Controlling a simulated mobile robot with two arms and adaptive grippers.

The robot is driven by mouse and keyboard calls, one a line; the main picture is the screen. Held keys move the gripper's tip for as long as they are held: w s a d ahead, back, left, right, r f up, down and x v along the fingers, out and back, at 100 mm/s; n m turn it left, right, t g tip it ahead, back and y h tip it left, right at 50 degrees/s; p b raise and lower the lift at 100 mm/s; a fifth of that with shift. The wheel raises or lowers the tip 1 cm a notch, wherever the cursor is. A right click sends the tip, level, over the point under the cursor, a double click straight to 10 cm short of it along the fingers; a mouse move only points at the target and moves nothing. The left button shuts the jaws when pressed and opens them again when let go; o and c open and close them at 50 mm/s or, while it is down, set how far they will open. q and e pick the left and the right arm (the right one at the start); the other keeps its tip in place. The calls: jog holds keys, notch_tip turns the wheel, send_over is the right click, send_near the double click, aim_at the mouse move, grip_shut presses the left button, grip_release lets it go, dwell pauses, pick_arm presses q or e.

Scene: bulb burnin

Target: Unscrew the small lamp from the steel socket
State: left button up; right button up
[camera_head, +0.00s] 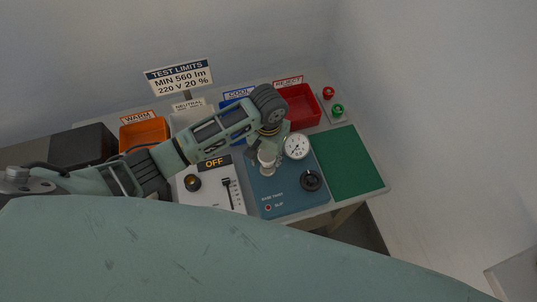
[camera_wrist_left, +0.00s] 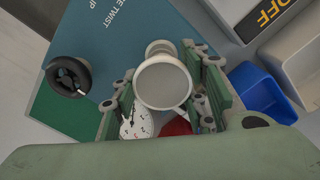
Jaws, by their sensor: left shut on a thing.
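The small lamp (camera_head: 266,156), white and upright, stands above the blue tester panel in the head view. In the left wrist view its pale round top (camera_wrist_left: 163,84) faces the camera. My left gripper (camera_head: 268,147) comes down from above and is shut on the lamp. In the left wrist view its green fingers (camera_wrist_left: 163,98) lie on both sides of the lamp. The steel socket (camera_head: 267,170) is under the lamp, mostly hidden; I cannot tell how far the lamp sits in it. My right gripper is not in view.
The blue panel (camera_head: 290,205) carries a dial gauge (camera_head: 296,146) and a black knob (camera_head: 311,180). A white switch box (camera_head: 208,198) reads OFF. A green mat (camera_head: 348,165) is clear. Orange (camera_head: 144,133), blue and red (camera_head: 303,108) bins line the back.

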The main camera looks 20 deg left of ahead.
pick_arm(q)
jog(key=n, duration=0.5)
jog(key=shift+w+r+n, duration=0.1)
jog(key=shift+n, duration=0.3)
jog(key=n, duration=0.6)
jog(key=shift+w+a, duration=0.1)
jog(key=shift+a, duration=0.05)
jog(key=o, duration=1)
jog(key=shift+o, duration=0.2)
